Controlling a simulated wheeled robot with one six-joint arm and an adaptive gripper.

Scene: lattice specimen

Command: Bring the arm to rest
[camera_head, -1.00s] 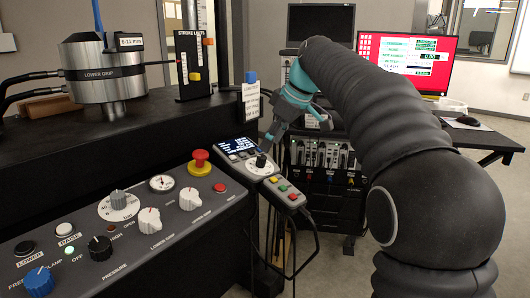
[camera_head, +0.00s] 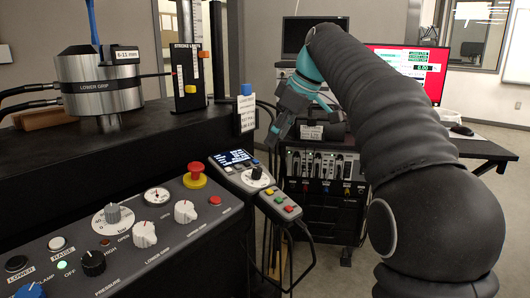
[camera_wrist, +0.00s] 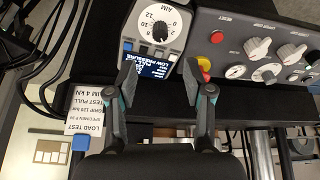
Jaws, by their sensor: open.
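My arm (camera_head: 385,125) reaches up from the lower right and bends over toward the console. My gripper (camera_head: 276,138) points down and left, above the handset (camera_head: 243,172) with a lit display and a dial. In the wrist view my gripper (camera_wrist: 160,82) has its two fingers spread apart with nothing between them. The handset's dial (camera_wrist: 158,24) and screen lie beyond the fingertips there. The fingers appear clear of the dial.
The control panel (camera_head: 130,240) has several knobs and a red stop button (camera_head: 195,175). A lower grip cylinder (camera_head: 100,80) stands on the black bench. A label card (camera_head: 247,113) stands near my gripper. A rack (camera_head: 322,170) and red-screened monitor (camera_head: 400,65) stand behind.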

